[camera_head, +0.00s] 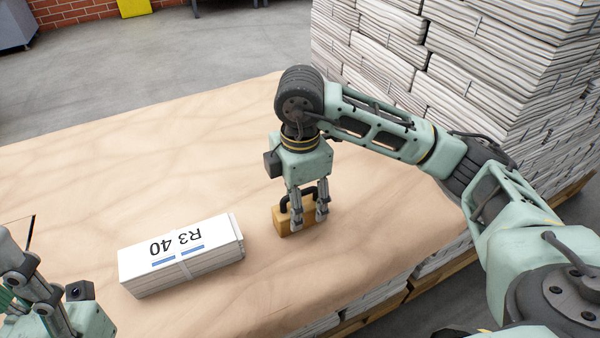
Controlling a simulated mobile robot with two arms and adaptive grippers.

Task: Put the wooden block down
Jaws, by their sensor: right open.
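The wooden block (284,222) is tan with a dark handle on top. It stands upright on the brown paper-covered surface (130,150), right of the middle. My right gripper (308,220) points down at the block, with its fingers open around the handle area; they hide part of the block. My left gripper (40,300) is only partly in view at the lower left corner, and its fingertips cannot be made out clearly.
A white newspaper bundle (180,277) marked "R3 40" lies left of the block. Tall stacks of newspapers (480,70) stand behind my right arm. The paper-covered surface is clear at the left and back; its edge runs along the lower right.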

